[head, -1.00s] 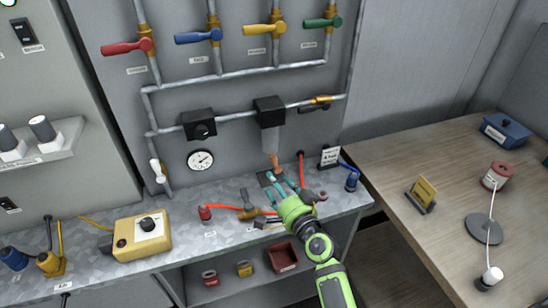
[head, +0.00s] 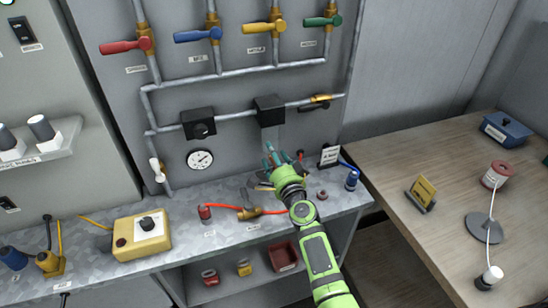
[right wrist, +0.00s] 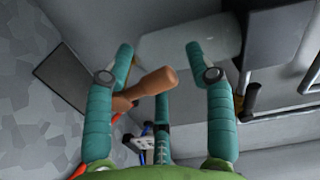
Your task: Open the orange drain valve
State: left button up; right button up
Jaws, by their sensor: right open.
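The orange drain valve shows in the right wrist view as an orange-brown handle (right wrist: 150,87), slanting up to the right. It lies between the teal fingers of my right gripper (right wrist: 160,62), which is open; I cannot tell whether any finger touches it. In the head view my right gripper (head: 276,156) is in front of the wall panel, below the black filter block (head: 269,111), and hides the valve. The clear bowl (right wrist: 200,38) under that block is behind the fingers in the wrist view. My left gripper is not in view.
Above are red (head: 124,46), blue (head: 197,35), yellow (head: 263,27) and green (head: 321,21) valve handles on pipes. A gauge (head: 200,160) is to the left. The metal bench holds a yellow box (head: 142,235), a red hose (head: 270,211) and a small sign (head: 329,156).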

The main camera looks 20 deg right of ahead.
grip_shut()
jog(key=shift+d+m, duration=0.35)
jog(key=shift+m, duration=0.45)
jog(key=shift+d+m, duration=0.35)
jog(key=shift+m, duration=0.45)
grip_release()
jog(key=shift+d, duration=0.1)
jog(key=s, duration=1.2)
jog(key=shift+d, duration=0.2)
